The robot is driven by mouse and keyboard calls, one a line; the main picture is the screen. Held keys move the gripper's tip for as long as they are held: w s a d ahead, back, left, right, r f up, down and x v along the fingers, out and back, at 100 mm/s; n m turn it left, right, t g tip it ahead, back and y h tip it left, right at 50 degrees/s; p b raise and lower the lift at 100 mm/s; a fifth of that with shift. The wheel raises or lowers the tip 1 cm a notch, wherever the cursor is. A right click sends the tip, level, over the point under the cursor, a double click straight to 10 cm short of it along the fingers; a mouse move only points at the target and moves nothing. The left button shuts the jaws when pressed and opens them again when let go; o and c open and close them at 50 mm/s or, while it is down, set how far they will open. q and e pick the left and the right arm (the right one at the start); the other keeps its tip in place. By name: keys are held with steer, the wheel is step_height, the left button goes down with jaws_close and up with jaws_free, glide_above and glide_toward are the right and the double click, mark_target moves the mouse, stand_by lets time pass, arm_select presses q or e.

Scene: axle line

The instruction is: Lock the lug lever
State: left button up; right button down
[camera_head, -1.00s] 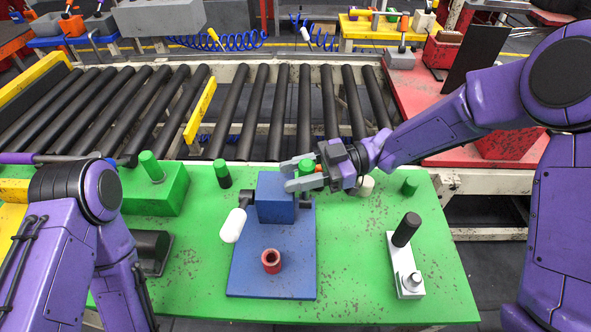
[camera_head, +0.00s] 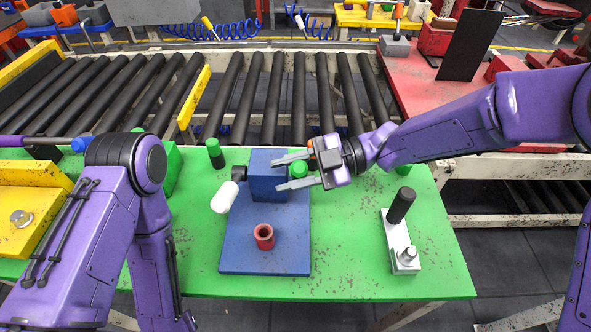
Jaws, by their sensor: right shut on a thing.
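A blue fixture stands on the green table: a flat blue plate (camera_head: 240,258) with a blue block (camera_head: 266,181) at its back. A white-handled lever (camera_head: 224,197) sticks out from the block's left side. A red ring (camera_head: 264,237) stands on the plate. My right gripper (camera_head: 290,177) reaches in from the right at the block's right side. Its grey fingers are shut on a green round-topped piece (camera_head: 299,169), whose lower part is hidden. I cannot tell whether that piece touches the block. My left arm shows at the left, but its gripper is out of view.
A white block (camera_head: 404,262) with a black handle (camera_head: 401,205) stands at the right. A green-capped black peg (camera_head: 215,153) stands behind the fixture. A yellow box (camera_head: 25,215) is at the left. The roller conveyor (camera_head: 230,100) runs behind. The table front is clear.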

steer(key=shift+f, duration=0.15)
steer(key=c, duration=0.8)
jaws_free()
steer(key=shift+d, duration=0.1)
steer(key=p+v, duration=0.4)
steer(key=v, duration=0.6)
steer(key=shift+d, duration=0.2)
steer(key=shift+w, duration=0.1)
